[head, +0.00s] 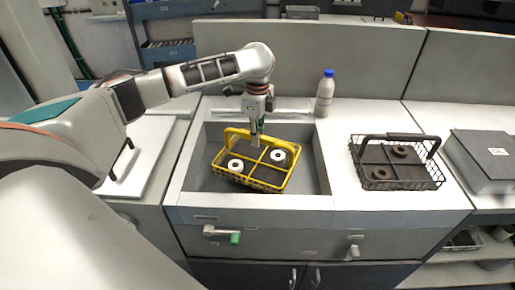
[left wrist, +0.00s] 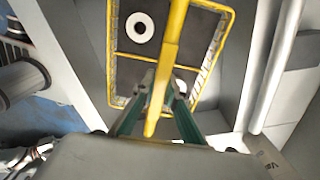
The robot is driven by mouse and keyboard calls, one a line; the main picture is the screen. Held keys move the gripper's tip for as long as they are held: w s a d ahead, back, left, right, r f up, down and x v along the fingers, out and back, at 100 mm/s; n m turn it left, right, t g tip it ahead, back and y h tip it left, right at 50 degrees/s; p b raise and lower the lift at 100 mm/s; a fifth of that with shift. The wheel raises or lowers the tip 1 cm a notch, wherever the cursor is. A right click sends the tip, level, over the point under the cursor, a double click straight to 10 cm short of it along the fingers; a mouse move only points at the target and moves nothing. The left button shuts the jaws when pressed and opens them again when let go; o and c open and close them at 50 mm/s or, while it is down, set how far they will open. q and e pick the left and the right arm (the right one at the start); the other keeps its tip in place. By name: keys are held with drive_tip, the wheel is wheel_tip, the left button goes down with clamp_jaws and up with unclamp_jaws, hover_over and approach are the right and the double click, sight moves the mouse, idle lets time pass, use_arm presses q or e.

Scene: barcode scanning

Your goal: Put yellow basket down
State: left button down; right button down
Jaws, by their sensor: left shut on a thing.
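The yellow basket (head: 247,180) is a wire basket with dividers, a handle and white ring-shaped items inside. In the head view it is in the sink-like recess (head: 310,185) of the counter, slightly tilted in the picture. I cannot tell whether its bottom touches the recess floor. My left gripper (head: 257,138) is above it, pointing down, shut on the basket's handle. In the left wrist view the fingers (left wrist: 160,90) close around the yellow handle (left wrist: 170,50). My right gripper is not in view.
A black wire basket (head: 375,183) with dark rings stands on the counter to the right. A white bottle with a blue cap (head: 325,95) stands behind the recess. A grey box (head: 485,158) is at the far right. The recess walls surround the yellow basket.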

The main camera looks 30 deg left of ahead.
sight(258, 161)
use_arm(q)
wheel_tip(258, 161, down, 4)
drive_tip(key=shift+r+b, duration=0.2)
drive_tip(key=shift+b, duration=0.15)
drive_tip(key=shift+f, duration=0.25)
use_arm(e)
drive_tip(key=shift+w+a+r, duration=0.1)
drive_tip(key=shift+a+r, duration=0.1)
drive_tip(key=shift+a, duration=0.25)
use_arm(q)
drive_tip(key=c, duration=2)
unclamp_jaws()
drive_tip(key=shift+f, duration=0.1)
drive_tip(key=shift+c, duration=0.2)
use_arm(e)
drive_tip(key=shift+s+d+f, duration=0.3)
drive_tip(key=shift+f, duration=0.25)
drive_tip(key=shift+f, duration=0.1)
